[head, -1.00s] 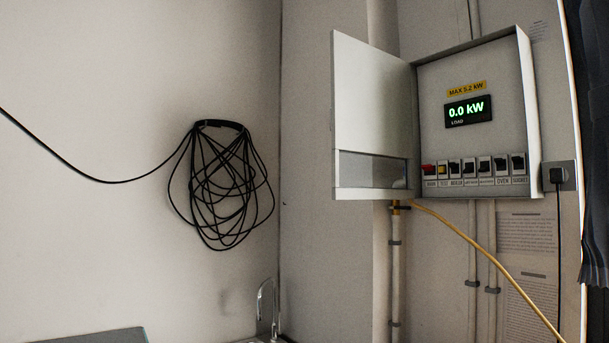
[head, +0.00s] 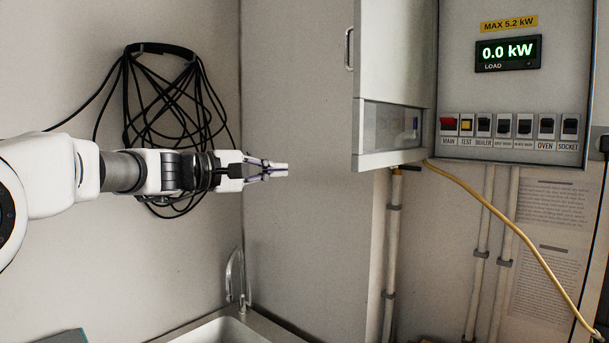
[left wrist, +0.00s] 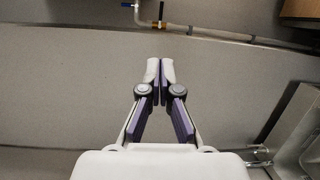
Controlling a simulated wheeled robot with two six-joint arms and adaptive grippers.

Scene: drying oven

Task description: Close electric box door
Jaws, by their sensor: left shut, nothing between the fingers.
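The electric box (head: 462,93) is on the wall at the right of the head view. It shows a display reading 0.0 kW and a row of switches. Its door (head: 395,60) stands open, swung out to the left, with a handle (head: 349,49) on its outer edge and a clear window (head: 391,127) low down. My left gripper (head: 287,169) is to the left of the door and a little lower than its bottom part, apart from it. It is shut and empty; its fingertips also meet in the left wrist view (left wrist: 160,72). My right gripper is in neither view.
A coiled black cable (head: 150,110) hangs on the wall behind my left arm. A sink (head: 230,328) with a tap (head: 235,278) is below. A yellow cable (head: 500,220) and pipes (head: 392,255) run beneath the box. The wall between gripper and door is clear.

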